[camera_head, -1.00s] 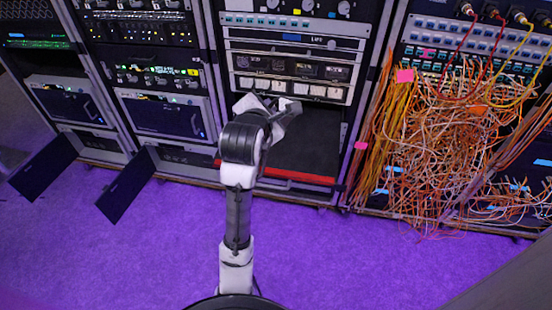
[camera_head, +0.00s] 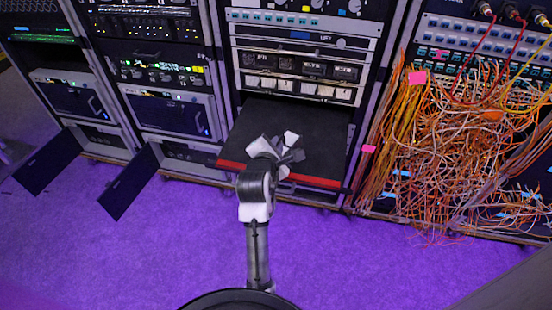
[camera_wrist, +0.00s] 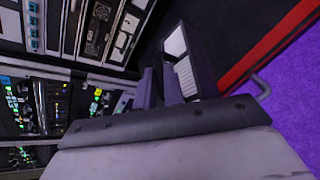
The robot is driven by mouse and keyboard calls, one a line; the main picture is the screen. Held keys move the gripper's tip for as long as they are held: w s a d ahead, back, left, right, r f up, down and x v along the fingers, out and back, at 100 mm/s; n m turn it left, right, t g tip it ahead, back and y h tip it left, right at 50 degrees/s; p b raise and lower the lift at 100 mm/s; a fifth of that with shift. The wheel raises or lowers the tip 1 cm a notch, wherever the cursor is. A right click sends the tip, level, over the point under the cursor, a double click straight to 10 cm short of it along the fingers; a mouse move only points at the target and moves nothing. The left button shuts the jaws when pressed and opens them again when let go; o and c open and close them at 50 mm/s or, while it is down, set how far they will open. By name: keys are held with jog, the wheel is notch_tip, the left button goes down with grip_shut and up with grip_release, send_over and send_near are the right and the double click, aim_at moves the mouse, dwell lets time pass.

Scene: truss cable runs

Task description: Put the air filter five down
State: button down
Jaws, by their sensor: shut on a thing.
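My gripper (camera_wrist: 172,84) is shut on a small block with a white ribbed face and dark sides, which I take to be the air filter (camera_wrist: 178,46). In the wrist view the block stands out beyond the fingers, in front of a dark surface. In the head view my gripper (camera_head: 286,152) is over the front part of a black shelf (camera_head: 325,148) with a red front edge (camera_head: 320,182). The filter cannot be told apart from the fingers there. I cannot tell whether it touches the shelf. No number is readable on it.
The shelf's visible top is bare around my gripper, under a rack of modules (camera_head: 295,68). Tangled orange cables (camera_head: 450,150) hang at the right. Two dark panels (camera_head: 130,180) stick out low at the left. Purple carpet (camera_head: 180,255) lies open in front.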

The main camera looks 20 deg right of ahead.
jog(key=shift+f, duration=2.6)
jog(key=shift+f, duration=0.15)
jog(key=c, duration=1.5)
grip_release()
jog(key=v, duration=1.2)
jog(key=shift+r+b, duration=0.2)
jog(key=shift+b, duration=0.15)
